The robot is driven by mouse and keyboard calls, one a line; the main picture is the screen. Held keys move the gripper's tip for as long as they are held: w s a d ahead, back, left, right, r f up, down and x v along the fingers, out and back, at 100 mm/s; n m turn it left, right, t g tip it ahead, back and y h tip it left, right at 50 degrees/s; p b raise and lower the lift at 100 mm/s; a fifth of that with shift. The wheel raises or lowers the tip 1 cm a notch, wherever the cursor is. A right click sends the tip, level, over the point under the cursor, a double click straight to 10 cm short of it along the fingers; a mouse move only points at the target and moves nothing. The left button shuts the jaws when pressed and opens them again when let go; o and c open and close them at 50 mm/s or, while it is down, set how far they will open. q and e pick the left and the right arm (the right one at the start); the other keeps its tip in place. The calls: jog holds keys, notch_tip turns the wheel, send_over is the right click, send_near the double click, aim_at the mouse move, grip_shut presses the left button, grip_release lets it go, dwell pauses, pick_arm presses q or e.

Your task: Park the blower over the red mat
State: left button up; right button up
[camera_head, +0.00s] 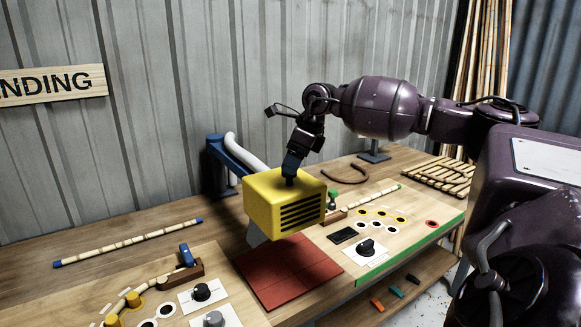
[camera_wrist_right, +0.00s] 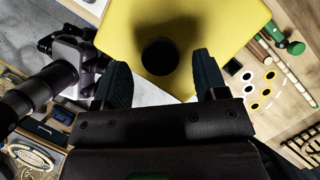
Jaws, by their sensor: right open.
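The blower is a yellow box (camera_head: 260,212) with black slots, carried on a blue arm (camera_head: 215,165) with a white hose. In the head view it overlaps the far edge of the red mat (camera_head: 288,275); most of the mat shows in front of it. My right gripper (camera_head: 290,172) points down at the blower's top. In the right wrist view its open fingers (camera_wrist_right: 162,78) stand apart near a dark round knob (camera_wrist_right: 160,57) on the yellow top (camera_wrist_right: 215,30). The fingers do not close on it. My left gripper is not recognisable in either view.
A bench board with a black knob (camera_head: 367,247) and ringed holes lies right of the mat. Another board with knobs (camera_head: 202,291) and yellow pegs (camera_head: 134,299) lies left. A rattan pole (camera_head: 130,242) lies on the bench near the corrugated wall (camera_head: 150,100).

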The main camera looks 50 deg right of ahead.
jog(key=v, duration=0.8)
jog(key=shift+r, duration=0.35)
jog(key=shift+s+d, duration=0.1)
jog(key=shift+s, duration=0.05)
